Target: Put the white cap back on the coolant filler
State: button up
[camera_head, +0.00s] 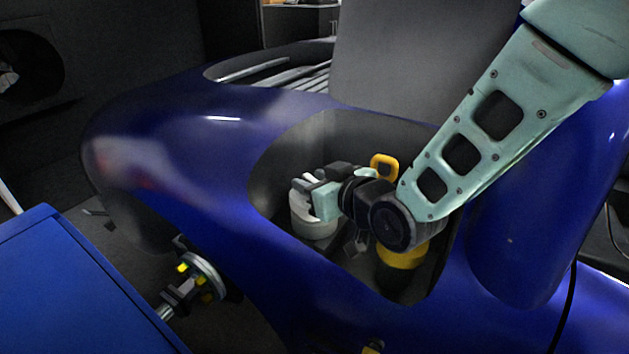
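A white rounded part (311,221) stands in the recess of the blue car body, at the left of my gripper. I cannot tell whether it is the white cap, the coolant filler's neck, or the cap sitting on the filler. My gripper (305,184) reaches in from the right, with its pale green and dark end over the top of this white part. Its fingertips are small and overlap the white part, so whether they touch or grip it is unclear.
The recess (275,165) has a curved blue rim around it. A yellow ring handle (383,160) rises behind my wrist, and a yellow-topped dark container (402,258) stands below it. A wheel hub (203,275) and a blue cabinet (70,290) are at the lower left.

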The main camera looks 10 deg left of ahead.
jog(key=shift+r, duration=0.2)
jog(key=shift+s+d+r, duration=0.1)
jog(key=shift+s+d, duration=0.1)
jog(key=shift+d, duration=0.05)
jog(key=p+v, duration=0.1)
jog(key=v, duration=1)
jog(key=shift+d, duration=0.15)
jog(key=shift+s, duration=0.1)
